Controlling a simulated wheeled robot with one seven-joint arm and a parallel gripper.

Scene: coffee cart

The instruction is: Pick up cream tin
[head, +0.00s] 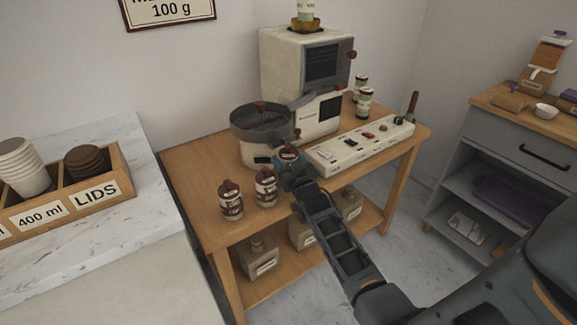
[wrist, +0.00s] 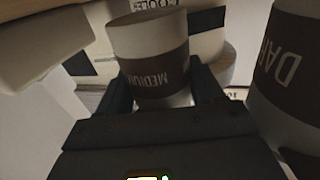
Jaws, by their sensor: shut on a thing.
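My gripper (head: 290,170) is shut on a cream tin with a brown band. Two similar cream tins with brown bands and lids, a left one (head: 231,201) and a right one (head: 265,188), stand to the left. A tin marked DARK (wrist: 285,75) is close at the right in the wrist view.
A round machine with a grey pan (head: 262,125) stands just behind the gripper. A white control panel (head: 360,145) lies to the right, and a large grinder (head: 300,85) stands behind. Two small jars (head: 364,102) are near the back right. The wooden table's (head: 200,165) left part is clear.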

